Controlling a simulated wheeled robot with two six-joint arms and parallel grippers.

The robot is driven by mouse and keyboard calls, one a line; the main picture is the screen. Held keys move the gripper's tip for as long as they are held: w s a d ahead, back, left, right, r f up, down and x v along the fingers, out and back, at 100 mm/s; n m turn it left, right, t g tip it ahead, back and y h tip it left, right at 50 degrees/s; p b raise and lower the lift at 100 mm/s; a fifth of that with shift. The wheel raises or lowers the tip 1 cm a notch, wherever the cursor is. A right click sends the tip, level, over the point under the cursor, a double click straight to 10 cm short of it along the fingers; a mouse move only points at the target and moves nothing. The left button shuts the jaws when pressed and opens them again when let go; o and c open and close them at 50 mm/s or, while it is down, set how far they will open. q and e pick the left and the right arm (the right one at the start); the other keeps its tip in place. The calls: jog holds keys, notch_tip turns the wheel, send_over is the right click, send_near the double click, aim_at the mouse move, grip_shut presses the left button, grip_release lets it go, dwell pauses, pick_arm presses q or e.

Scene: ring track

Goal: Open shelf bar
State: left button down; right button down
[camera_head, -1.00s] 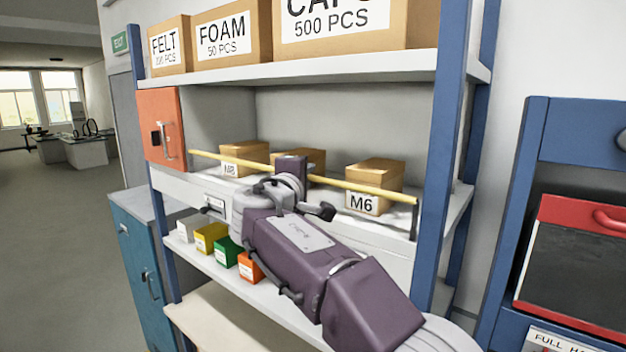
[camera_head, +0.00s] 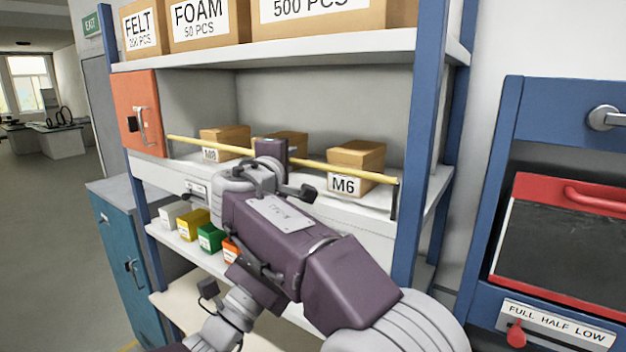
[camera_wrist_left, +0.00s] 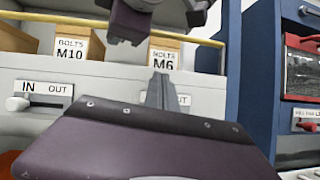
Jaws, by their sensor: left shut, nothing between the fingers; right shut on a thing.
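The yellow shelf bar (camera_head: 330,170) runs across the front of the middle shelf, before the cardboard boxes. Its right end meets a dark bracket (camera_head: 394,202) by the blue post. My right gripper (camera_head: 270,152) is shut on the bar near its middle and hides that stretch. In the left wrist view the bar (camera_wrist_left: 60,20) crosses the top, behind my right gripper (camera_wrist_left: 132,25). My left gripper (camera_wrist_left: 160,92) is shut and empty in that view, below the bar and in front of the shelf's front panel. In the head view its fingertips are hidden.
Boxes M8 (camera_head: 224,140) and M6 (camera_head: 357,162) stand behind the bar. An orange door (camera_head: 138,112) is at the shelf's left. An IN/OUT slider (camera_wrist_left: 18,103) sits on the front panel. Small coloured boxes (camera_head: 194,223) stand below. A blue post (camera_head: 418,150) bounds the right.

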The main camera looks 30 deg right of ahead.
jog(key=shift+f, duration=0.15)
pick_arm(q)
jog(key=w+d+r+n+t, duration=0.1)
jog(key=d+r, duration=0.1)
jog(key=w+d+r+n+t, duration=0.1)
jog(key=d+r, duration=0.1)
jog(key=r, duration=0.1)
jog(key=w+d+r+t, duration=0.1)
jog(key=w+d+r, duration=0.1)
jog(key=r, duration=0.1)
jog(key=shift+w+d+r+n+h, duration=0.1)
jog(key=shift+d+r+n+h, duration=0.1)
jog(key=shift+d+n+h, duration=0.2)
jog(key=shift+s+a+r, duration=0.2)
jog(key=shift+a+r, duration=0.1)
jog(key=shift+a, duration=0.2)
jog(key=shift+w+r, duration=0.1)
pick_arm(e)
jog(key=c, duration=1.5)
grip_release()
jog(key=shift+w+d, duration=0.1)
pick_arm(q)
jog(key=shift+w, duration=0.1)
pick_arm(e)
jog(key=shift+o, duration=0.2)
jog(key=shift+w, duration=0.1)
